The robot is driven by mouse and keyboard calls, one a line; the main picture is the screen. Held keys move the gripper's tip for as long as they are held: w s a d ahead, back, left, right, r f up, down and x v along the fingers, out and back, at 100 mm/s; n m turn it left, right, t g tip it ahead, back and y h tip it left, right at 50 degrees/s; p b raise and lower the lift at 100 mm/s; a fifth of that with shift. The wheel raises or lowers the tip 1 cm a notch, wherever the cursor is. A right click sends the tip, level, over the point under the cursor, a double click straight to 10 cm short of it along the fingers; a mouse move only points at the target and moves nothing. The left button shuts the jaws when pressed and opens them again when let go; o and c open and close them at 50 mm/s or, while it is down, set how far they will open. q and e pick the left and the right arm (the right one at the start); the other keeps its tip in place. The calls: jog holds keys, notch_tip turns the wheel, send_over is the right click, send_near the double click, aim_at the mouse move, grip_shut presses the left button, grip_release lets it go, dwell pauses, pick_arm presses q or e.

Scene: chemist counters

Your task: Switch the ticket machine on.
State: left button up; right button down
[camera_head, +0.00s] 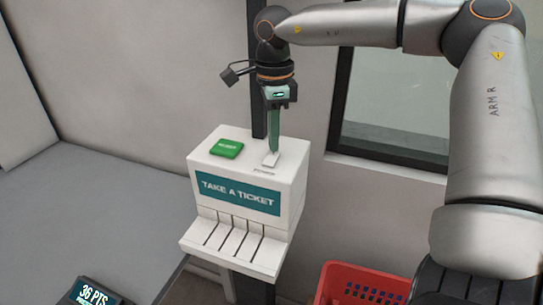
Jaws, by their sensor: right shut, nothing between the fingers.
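The ticket machine (292,196) is a white box on a dark post, with a teal "TAKE A TICKET" sign and a slotted tray at its front. On its top are a green button (227,149) at the left and a small white power switch (270,160) at the right. My right gripper (273,150) points down over the switch, shut and empty. Its fingertips are at or just above the switch; I cannot tell whether they touch it. My left gripper is not in view.
A grey counter (90,215) lies to the left, with a dark display reading "36 PTS" (92,294) at its front. A red basket (335,273) is at the lower right. A dark-framed window (390,115) is in the wall behind my right arm.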

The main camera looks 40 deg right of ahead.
jog(key=shift+s+f+b, duration=0.1)
jog(key=shift+f+b, duration=0.4)
jog(key=shift+f, duration=0.2)
jog(key=shift+r, duration=0.1)
jog(key=shift+r+p, duration=0.6)
jog(key=shift+p, duration=0.05)
jog(key=shift+r+p, duration=1.15)
jog(key=shift+r, duration=1.7)
jog(key=shift+f, duration=0.1)
